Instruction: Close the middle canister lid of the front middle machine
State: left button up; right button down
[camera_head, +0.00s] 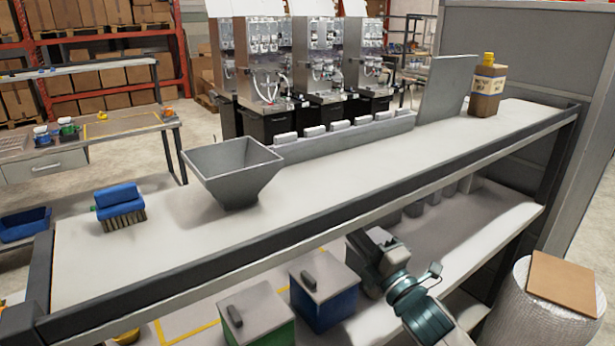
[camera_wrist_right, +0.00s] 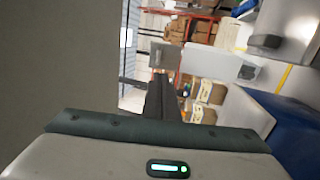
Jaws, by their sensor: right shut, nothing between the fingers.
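Silver dispenser machines stand in a row at the back of the head view, with clear canisters on top; one is near the middle (camera_head: 318,50). Their lids are too small to tell open from closed. My right arm comes in from the bottom right of the head view and reaches below the upper shelf, beside the blue bin, far from the machines. In the right wrist view my right gripper (camera_wrist_right: 166,98) shows dark fingers together, with nothing held. My left gripper is in neither view.
The shelf top (camera_head: 330,170) carries a grey hopper (camera_head: 232,172), a blue brush (camera_head: 120,205) and a brown jug (camera_head: 487,88). Below it are a lidded blue bin (camera_head: 325,300) and green bin (camera_head: 258,318). A round white drum (camera_head: 540,310) stands at right.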

jog(key=shift+s+d+r, duration=0.15)
jog(key=shift+s+r, duration=0.05)
jog(key=shift+s, duration=0.05)
jog(key=shift+w, duration=0.1)
jog(key=p+x, duration=0.5)
jog(key=x, duration=0.9)
jog(key=shift+p, duration=0.35)
